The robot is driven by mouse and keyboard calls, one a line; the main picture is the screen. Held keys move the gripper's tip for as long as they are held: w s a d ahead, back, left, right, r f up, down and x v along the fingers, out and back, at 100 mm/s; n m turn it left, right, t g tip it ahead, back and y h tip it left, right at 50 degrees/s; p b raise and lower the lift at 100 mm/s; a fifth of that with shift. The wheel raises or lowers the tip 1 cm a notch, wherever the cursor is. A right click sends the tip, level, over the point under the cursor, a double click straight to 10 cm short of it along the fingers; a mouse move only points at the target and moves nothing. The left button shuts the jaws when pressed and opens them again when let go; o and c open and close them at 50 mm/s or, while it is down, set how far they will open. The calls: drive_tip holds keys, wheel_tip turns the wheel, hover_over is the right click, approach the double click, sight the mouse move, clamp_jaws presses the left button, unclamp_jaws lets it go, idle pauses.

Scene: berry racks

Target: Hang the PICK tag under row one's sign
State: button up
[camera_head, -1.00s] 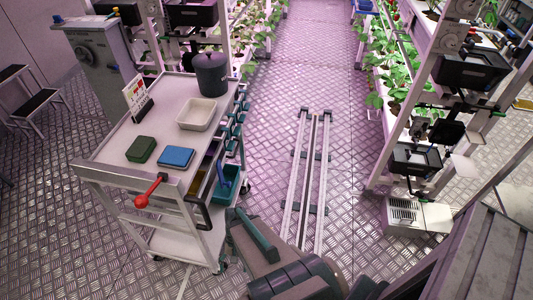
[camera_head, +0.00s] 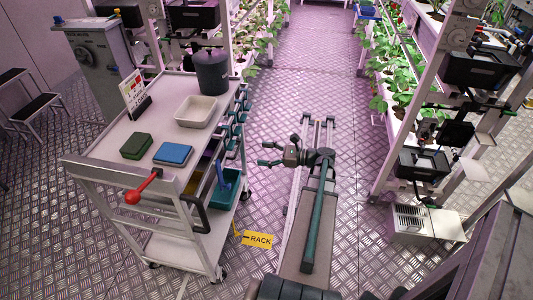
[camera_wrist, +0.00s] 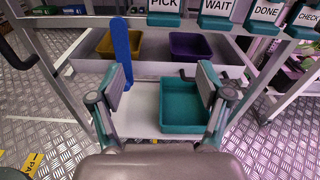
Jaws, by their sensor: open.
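The PICK tag (camera_wrist: 164,5) is at the top of the wrist view, a white label with black letters on a teal holder at the cart's side. Its top is cut off. WAIT (camera_wrist: 217,6), DONE (camera_wrist: 267,10) and CHECK (camera_wrist: 308,15) tags sit in a row to its right. I cannot make out row one's sign.
The cart (camera_head: 105,142) carries a white tray, a dark canister and green and blue boxes. Plant racks (camera_head: 440,60) stand right. The aisle floor (camera_head: 310,50) beyond is clear.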

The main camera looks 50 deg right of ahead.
sight(234, 145)
drive_tip(key=shift+m, duration=0.5)
drive_tip(key=x, duration=0.3)
drive_tip(key=r+b+x, duration=0.1)
drive_tip(key=x, duration=0.2)
drive_tip(key=r+x, duration=0.1)
drive_tip(key=x, duration=0.2)
drive_tip(key=shift+w+d+b, duration=0.1)
drive_tip(key=shift+d+b, duration=0.05)
drive_tip(key=shift+b, duration=0.15)
drive_tip(key=shift+x, duration=1.2)
drive_tip(key=shift+t, duration=0.3)
drive_tip(key=c, duration=1)
drive_tip(key=shift+r+p, duration=0.15)
drive_tip(key=shift+p, duration=0.2)
drive_tip(key=shift+c, duration=0.2)
drive_tip(key=shift+r+p, duration=0.85)
drive_tip(key=shift+r, duration=0.15)
